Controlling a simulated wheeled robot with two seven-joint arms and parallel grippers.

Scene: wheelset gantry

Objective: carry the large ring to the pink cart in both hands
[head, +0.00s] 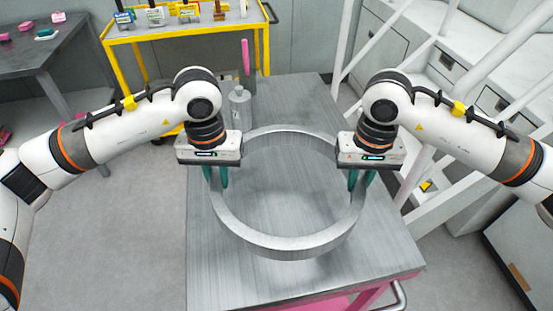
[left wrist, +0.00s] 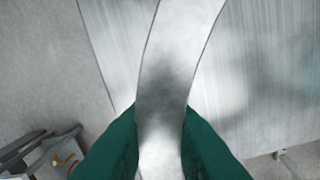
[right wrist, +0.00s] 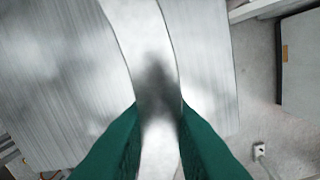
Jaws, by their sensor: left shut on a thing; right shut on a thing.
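The large ring (head: 289,247) is a wide silver metal band in the middle of the head view, seen over the steel top of the pink cart (head: 245,285). I cannot tell whether it touches the top. My left gripper (head: 219,178) is shut on the ring's left side, its green fingers on either side of the band. The band also runs between the fingers in the left wrist view (left wrist: 172,60). My right gripper (head: 361,180) is shut on the ring's right side, and the right wrist view shows the band (right wrist: 148,50) between its fingers.
A bottle (head: 240,105) and a pink upright stick (head: 245,58) stand at the far left of the top. A yellow cart (head: 190,35) is behind, a dark table (head: 60,55) at far left. White gantry beams (head: 430,110) rise on the right. The left floor is clear.

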